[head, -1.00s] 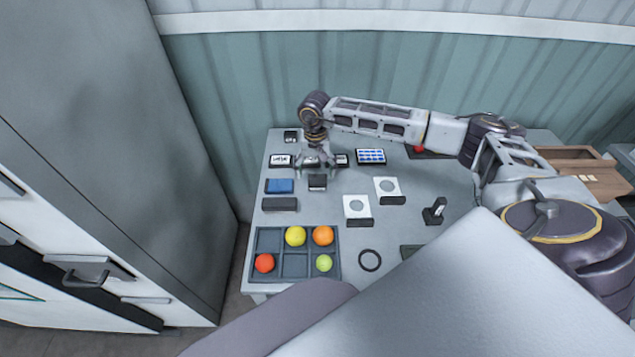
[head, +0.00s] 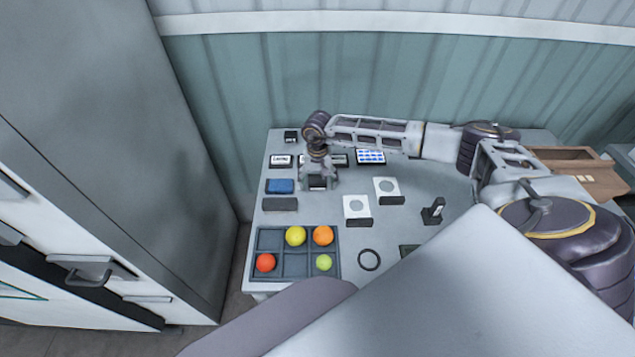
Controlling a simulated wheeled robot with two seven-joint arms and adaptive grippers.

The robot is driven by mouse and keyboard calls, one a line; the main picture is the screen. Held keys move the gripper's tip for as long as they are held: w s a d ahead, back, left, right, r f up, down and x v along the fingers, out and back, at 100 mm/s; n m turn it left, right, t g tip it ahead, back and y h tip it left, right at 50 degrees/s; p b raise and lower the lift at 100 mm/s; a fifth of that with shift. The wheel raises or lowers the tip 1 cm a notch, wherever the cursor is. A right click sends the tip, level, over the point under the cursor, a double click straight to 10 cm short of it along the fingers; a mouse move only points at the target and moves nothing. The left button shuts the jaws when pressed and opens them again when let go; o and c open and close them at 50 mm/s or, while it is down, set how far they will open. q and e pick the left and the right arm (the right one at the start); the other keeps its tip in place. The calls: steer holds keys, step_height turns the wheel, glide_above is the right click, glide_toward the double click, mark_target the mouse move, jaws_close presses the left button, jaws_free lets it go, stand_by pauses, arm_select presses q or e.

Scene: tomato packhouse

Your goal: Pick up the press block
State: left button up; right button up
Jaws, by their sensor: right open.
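A small dark block (head: 317,182) with a paler top, which I take to be the press block, sits on the grey table in the head view, left of the white cards. My right gripper (head: 320,186) is open and points down over this block. Its fingers show at the block's left and right sides and partly hide it. I cannot tell whether they touch it. My left gripper is not in view.
A blue-topped block (head: 280,186) and a dark grey block (head: 280,204) lie just left. White cards (head: 357,207) on dark stands are to the right. A divided tray (head: 295,272) holds coloured balls in front. A black stamp-like piece (head: 433,211) stands farther right.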

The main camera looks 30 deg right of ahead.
mark_target(317, 177)
steer(key=shift+c, duration=0.5)
steer(key=c, duration=0.9)
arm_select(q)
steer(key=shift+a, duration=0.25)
arm_select(e)
steer(key=shift+c, duration=0.6)
steer(key=shift+r, duration=0.1)
step_height(317, 177, up, 8)
steer(key=shift+r+b, duration=0.25)
steer(key=shift+b, duration=0.2)
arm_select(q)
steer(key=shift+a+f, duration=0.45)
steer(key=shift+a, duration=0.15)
arm_select(e)
steer(key=shift+r, duration=0.75)
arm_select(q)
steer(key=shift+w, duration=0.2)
